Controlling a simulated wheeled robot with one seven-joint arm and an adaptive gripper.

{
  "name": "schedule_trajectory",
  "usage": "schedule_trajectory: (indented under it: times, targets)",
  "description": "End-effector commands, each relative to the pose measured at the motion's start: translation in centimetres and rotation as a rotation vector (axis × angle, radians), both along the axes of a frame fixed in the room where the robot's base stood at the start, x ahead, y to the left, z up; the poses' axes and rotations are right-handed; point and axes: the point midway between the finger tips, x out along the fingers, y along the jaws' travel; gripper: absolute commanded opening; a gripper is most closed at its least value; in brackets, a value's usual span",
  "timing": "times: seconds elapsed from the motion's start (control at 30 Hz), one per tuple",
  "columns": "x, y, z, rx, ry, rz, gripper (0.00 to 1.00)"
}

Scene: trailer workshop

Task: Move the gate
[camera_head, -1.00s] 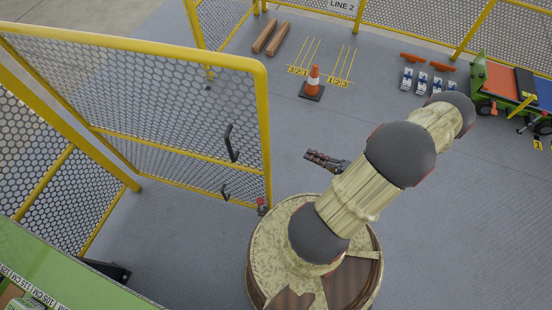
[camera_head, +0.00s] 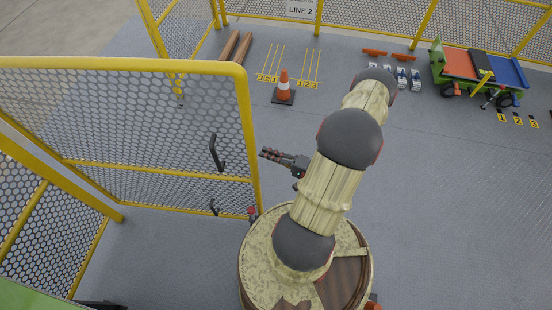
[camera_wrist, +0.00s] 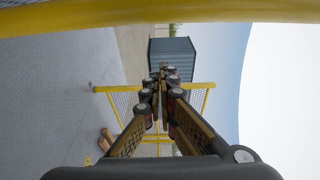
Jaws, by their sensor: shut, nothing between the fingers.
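The gate (camera_head: 150,110) is a yellow-framed mesh panel on the left in the head view, standing at an angle to the mesh fence. Two dark handles show near its free edge, an upper handle (camera_head: 216,153) and a smaller lower handle (camera_head: 214,207). My gripper (camera_head: 264,153) is just right of the gate's free upright, pointing left toward it. Its fingers are shut and empty. I cannot tell whether they touch the frame. In the wrist view my shut fingers (camera_wrist: 160,72) point away, and a yellow bar (camera_wrist: 150,12) crosses close along the top.
An orange cone (camera_head: 284,85) stands on the floor beyond my arm. Brown beams (camera_head: 236,47) lie near the back fence. A green cart (camera_head: 480,72) stands at the back right, near small metal parts (camera_head: 400,78). The grey floor right of my arm is clear.

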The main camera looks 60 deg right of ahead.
Motion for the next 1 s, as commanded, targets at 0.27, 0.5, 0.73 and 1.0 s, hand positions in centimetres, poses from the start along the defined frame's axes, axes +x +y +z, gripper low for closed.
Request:
schedule_trajectory:
  times: [0.27,0.5,0.73,1.0]
  targets:
    - [-0.6,2.4,-0.1,0.004,0.001,-0.002,0.00]
    - [-1.2,3.6,0.0,0.002,0.001,-0.001,0.00]
    - [-1.2,3.7,0.0,0.001,0.001,0.000,0.00]
    - [-1.4,4.6,0.0,0.002,0.001,0.007,0.00]
